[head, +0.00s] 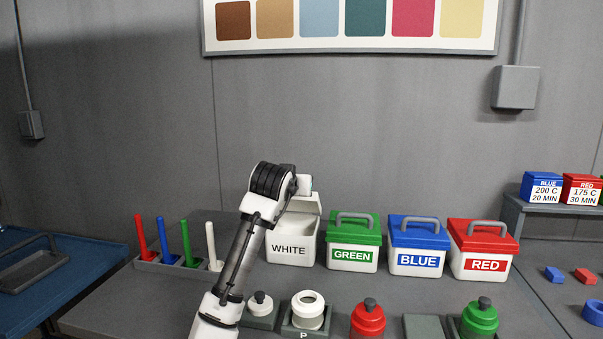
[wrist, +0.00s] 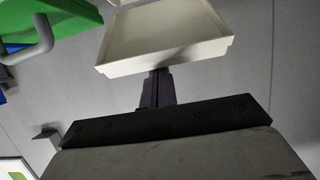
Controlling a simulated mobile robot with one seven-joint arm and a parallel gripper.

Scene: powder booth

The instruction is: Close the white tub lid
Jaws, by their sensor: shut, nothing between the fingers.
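The white tub (head: 291,251), labelled WHITE, stands at the left of a row of tubs. Its white lid (head: 306,204) shows above the tub's rim, raised, partly hidden by my arm. In the wrist view the lid (wrist: 165,38) is a pale, shallow tray shape, tilted, with its near edge just beyond my fingertips. My gripper (wrist: 157,78) is shut and empty, its dark fingers close to that edge. I cannot tell whether they touch it. In the head view my arm hides the fingers.
The green tub (head: 353,256), blue tub (head: 416,261) and red tub (head: 481,265) are closed, with grey handles. Colored pegs (head: 164,240) stand in a rack at left. White jars (head: 309,309), a red bottle (head: 368,318) and a green bottle (head: 480,319) stand in front.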

